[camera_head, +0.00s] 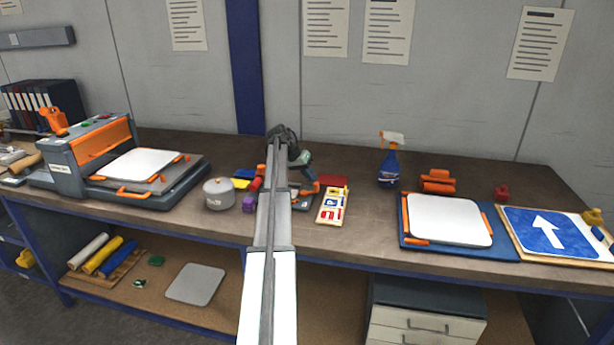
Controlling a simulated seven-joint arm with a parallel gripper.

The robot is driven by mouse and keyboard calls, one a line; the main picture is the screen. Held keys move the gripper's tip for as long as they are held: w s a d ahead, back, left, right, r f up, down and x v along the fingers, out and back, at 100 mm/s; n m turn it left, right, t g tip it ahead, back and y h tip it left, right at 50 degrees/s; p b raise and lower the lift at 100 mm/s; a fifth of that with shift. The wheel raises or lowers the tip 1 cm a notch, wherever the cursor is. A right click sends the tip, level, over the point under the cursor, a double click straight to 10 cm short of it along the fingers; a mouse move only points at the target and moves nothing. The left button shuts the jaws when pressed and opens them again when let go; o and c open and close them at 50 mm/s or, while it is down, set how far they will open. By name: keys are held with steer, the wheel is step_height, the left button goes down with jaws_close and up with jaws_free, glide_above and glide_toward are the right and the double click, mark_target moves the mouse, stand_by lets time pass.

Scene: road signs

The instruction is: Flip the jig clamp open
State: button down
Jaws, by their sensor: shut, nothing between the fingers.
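The jig is a blue board (460,250) at the right of the bench. A white plate (448,220) lies on it between orange edge strips. The orange clamp (438,182) is at the back edge of the jig, behind the plate; its exact lever position is too small to tell. My gripper (302,160) is at the middle of the bench, well left of the clamp and apart from it. It is shut and empty, partly hidden behind my arm, and its fingertips are not clear.
A spray bottle (389,162) stands behind and left of the jig. A blue arrow sign (547,232) lies to its right, near a red object (501,194). A sign card (332,205) lies left of the jig. A grey pot (218,194) and a press (100,155) stand left.

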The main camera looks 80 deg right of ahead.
steer(key=shift+s+a, duration=0.2)
steer(key=shift+s, duration=0.3)
stand_by(0.3)
steer(key=w+d, duration=0.1)
steer(key=w+d+r, duration=0.1)
steer(key=d, duration=0.1)
steer(key=shift+d, duration=0.2)
steer(key=w+d+r, duration=0.1)
steer(key=w+r, duration=0.4)
steer(key=r, duration=0.3)
steer(key=shift+w+d+r, duration=0.15)
steer(key=shift+w+d, duration=0.05)
steer(key=shift+w, duration=0.05)
stand_by(0.4)
